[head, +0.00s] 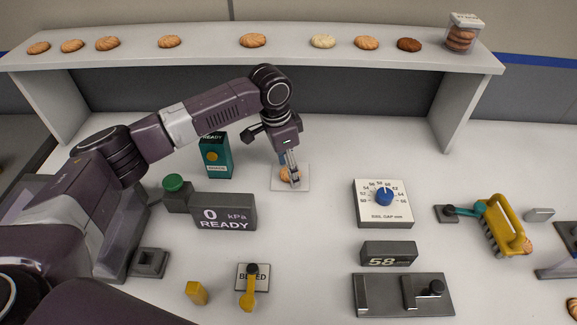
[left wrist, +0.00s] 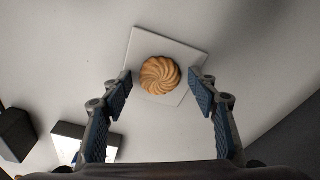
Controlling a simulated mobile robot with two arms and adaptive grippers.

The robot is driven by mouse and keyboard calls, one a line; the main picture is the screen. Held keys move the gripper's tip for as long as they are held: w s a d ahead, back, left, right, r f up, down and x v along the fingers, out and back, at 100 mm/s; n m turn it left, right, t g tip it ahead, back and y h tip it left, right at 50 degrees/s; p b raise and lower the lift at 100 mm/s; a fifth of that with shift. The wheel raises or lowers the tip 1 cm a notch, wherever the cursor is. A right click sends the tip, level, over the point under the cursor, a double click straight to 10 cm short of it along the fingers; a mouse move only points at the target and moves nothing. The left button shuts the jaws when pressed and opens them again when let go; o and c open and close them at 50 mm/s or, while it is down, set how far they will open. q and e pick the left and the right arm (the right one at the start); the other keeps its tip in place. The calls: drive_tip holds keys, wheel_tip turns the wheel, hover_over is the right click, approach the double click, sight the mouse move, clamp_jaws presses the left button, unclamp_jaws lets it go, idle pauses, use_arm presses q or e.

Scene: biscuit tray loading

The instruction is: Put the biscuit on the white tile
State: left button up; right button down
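The biscuit (left wrist: 160,75), round with a golden swirl, lies on the white tile (left wrist: 150,40) in the left wrist view. In the head view the biscuit (head: 285,174) is partly hidden by my left gripper (head: 291,178), and the tile (head: 278,186) is on the table below the shelf. My left gripper shows in the left wrist view (left wrist: 160,88) with its two fingers spread apart, one on each side of the biscuit, with gaps between the fingers and the biscuit. My right gripper is not in view.
A shelf (head: 200,52) behind the table carries several biscuits and a clear box of biscuits (head: 462,34). A teal box (head: 216,156) and a display reading 0 kPa READY (head: 224,212) stand left of the tile. A dial unit (head: 383,204) and a yellow-handled tool (head: 505,225) are to the right.

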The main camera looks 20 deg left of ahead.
sight(282, 174)
use_arm(q)
drive_tip(key=shift+r, duration=0.15)
wheel_tip(282, 174, up, 12)
drive_tip(key=s+a+b, duration=0.1)
drive_tip(key=shift+a+b, duration=0.2)
drive_tip(key=shift+b, duration=0.15)
drive_tip(key=shift+s, duration=0.1)
idle(0.4)
